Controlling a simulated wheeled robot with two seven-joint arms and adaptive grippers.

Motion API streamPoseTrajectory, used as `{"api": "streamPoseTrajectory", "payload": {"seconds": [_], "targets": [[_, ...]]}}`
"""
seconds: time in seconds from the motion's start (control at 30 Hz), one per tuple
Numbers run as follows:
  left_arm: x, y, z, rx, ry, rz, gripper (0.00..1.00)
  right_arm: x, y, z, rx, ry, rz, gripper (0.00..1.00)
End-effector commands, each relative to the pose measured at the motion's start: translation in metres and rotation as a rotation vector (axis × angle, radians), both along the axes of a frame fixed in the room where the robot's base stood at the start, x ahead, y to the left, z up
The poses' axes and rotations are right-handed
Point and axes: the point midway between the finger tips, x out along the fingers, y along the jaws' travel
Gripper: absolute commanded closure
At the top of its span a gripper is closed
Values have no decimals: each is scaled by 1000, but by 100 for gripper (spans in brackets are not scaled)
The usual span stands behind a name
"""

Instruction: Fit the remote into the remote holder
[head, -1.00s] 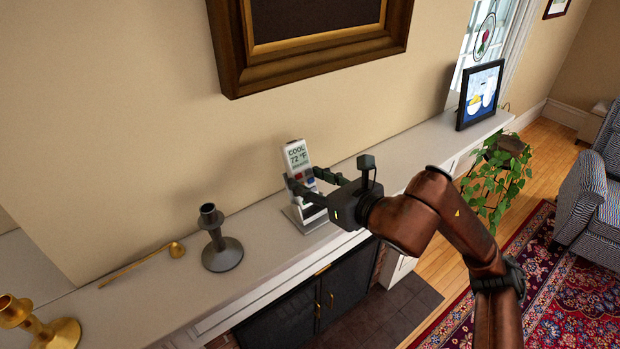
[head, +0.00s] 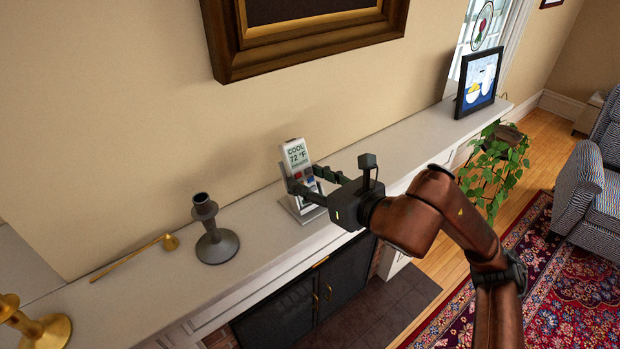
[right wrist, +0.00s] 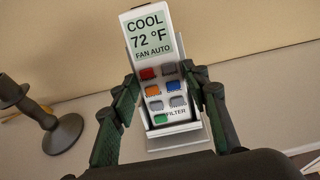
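The remote (head: 297,154) is a slim white unit whose display reads COOL 72 °F; its coloured buttons show in the right wrist view (right wrist: 158,85). It stands tilted back, with its lower end in the silver remote holder (head: 310,214) on the mantel shelf. In the right wrist view the holder's front lip (right wrist: 175,132) crosses the remote's lower end. My right gripper (head: 304,180) is open around the remote, one finger on each side. A narrow gap shows beside the right finger; the left finger looks close to the remote's edge, contact unclear. My left gripper is not in view.
A grey candlestick (head: 215,240) stands left of the holder. A brass snuffer (head: 135,258) and a brass candlestick (head: 40,330) are further left. A framed picture (head: 478,82) stands at the shelf's far right. The shelf between holder and picture is mostly clear.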

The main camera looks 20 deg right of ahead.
Motion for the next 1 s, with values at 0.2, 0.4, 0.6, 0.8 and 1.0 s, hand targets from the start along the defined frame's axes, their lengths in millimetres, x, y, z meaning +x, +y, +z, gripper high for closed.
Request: {"api": "streamPoseTrajectory", "payload": {"seconds": [0.2,0.4,0.6,0.8,1.0], "targets": [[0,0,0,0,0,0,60,0,0,0,0,1,0,42],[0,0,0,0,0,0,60,0,0,0,0,0,0,38],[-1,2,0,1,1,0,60,-3,-2,1,0,0,0,38],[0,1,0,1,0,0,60,-30,-12,9,-2,-2,-2,38],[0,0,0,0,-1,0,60,-68,-26,22,-1,-2,-2,38]]}}
